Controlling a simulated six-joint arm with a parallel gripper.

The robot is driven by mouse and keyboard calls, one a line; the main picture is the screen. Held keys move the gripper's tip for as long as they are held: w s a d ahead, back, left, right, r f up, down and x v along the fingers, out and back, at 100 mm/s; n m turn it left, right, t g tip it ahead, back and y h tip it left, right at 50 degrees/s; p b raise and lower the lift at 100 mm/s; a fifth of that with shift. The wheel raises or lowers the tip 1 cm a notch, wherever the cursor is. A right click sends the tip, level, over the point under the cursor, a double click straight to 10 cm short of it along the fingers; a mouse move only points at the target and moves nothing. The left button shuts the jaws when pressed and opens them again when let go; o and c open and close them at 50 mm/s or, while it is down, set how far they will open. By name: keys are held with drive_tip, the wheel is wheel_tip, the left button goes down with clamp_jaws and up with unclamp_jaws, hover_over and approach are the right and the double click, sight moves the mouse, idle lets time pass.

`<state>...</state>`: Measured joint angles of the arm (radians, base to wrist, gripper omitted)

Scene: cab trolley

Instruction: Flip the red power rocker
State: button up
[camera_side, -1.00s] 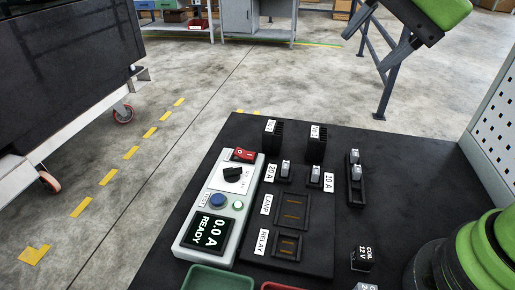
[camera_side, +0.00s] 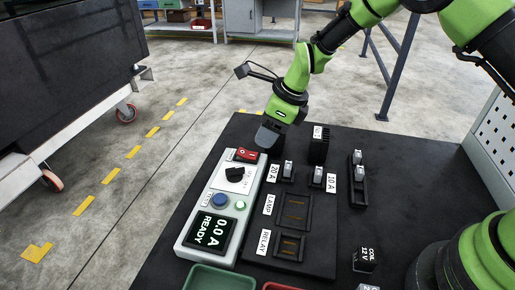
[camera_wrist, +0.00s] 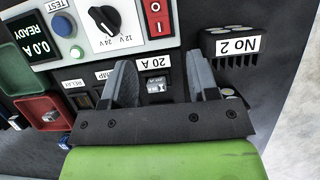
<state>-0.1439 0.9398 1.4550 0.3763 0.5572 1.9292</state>
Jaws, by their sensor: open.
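The red power rocker (camera_side: 246,155) sits at the far end of the light grey control box (camera_side: 187,243). In the wrist view the rocker (camera_wrist: 158,18), marked 0 and I, is at the top edge and partly cut off. My gripper (camera_side: 268,140) is low over the far end of the board, just right of the rocker. In the wrist view my gripper (camera_wrist: 160,62) is open and empty, with the fuse by the 20 A label between its fingers. Contact with the rocker does not show.
A black rotary knob (camera_side: 235,174), blue TEST button (camera_side: 221,200), green lamp (camera_side: 241,205) and display (camera_side: 208,231) reading 0.0 A READY share the box. A black No 2 block (camera_wrist: 230,45) stands beside my right finger. Green (camera_side: 218,279) and red bins sit at the near edge.

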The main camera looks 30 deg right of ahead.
sight(254, 155)
drive_tip(key=x, duration=0.6)
drive_tip(key=shift+w+a+f, duration=0.1)
drive_tip(key=shift+f, duration=0.15)
